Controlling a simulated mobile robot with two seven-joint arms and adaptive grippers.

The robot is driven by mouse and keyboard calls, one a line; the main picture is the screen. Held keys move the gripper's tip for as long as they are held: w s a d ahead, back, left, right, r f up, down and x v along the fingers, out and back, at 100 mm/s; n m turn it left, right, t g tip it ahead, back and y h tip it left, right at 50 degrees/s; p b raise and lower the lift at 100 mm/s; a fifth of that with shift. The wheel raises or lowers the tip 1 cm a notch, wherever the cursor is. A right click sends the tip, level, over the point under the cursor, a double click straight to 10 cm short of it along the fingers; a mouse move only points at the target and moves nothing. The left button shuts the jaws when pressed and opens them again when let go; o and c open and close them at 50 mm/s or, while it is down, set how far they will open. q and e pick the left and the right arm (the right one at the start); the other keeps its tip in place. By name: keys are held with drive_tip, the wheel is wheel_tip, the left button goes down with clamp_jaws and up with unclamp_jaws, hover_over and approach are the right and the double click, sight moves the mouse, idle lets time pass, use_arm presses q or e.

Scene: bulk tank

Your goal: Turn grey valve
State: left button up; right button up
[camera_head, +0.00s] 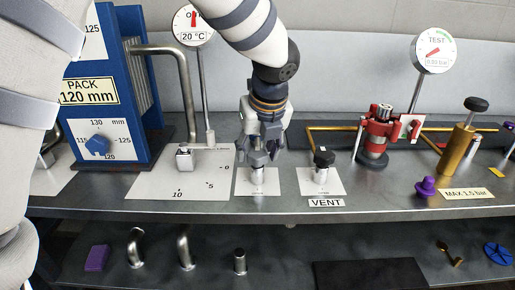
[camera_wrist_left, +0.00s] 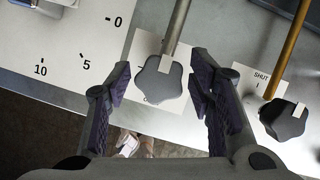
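A grey star-shaped valve knob (camera_wrist_left: 158,78) shows in the left wrist view between the two fingers of my left gripper (camera_wrist_left: 162,85). There is a gap on both sides, so the fingers do not seem to touch it. In the head view my left gripper (camera_head: 260,152) points down over this valve (camera_head: 257,177). Its fingers hide the knob, and only the metal stem and white plate show below. A second dark star knob, the vent valve (camera_head: 323,160), stands to the right, near a SHUT label; it also shows in the left wrist view (camera_wrist_left: 284,120). My right gripper is out of view.
A metal lever (camera_head: 184,158) on a scaled plate stands to the left, beside the blue press (camera_head: 115,85). A red valve (camera_head: 376,135), a brass cylinder (camera_head: 457,148) and a purple knob (camera_head: 426,187) stand to the right. Loose parts lie on the lower shelf.

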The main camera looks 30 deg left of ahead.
use_arm(q)
drive_tip(key=c, duration=0.7)
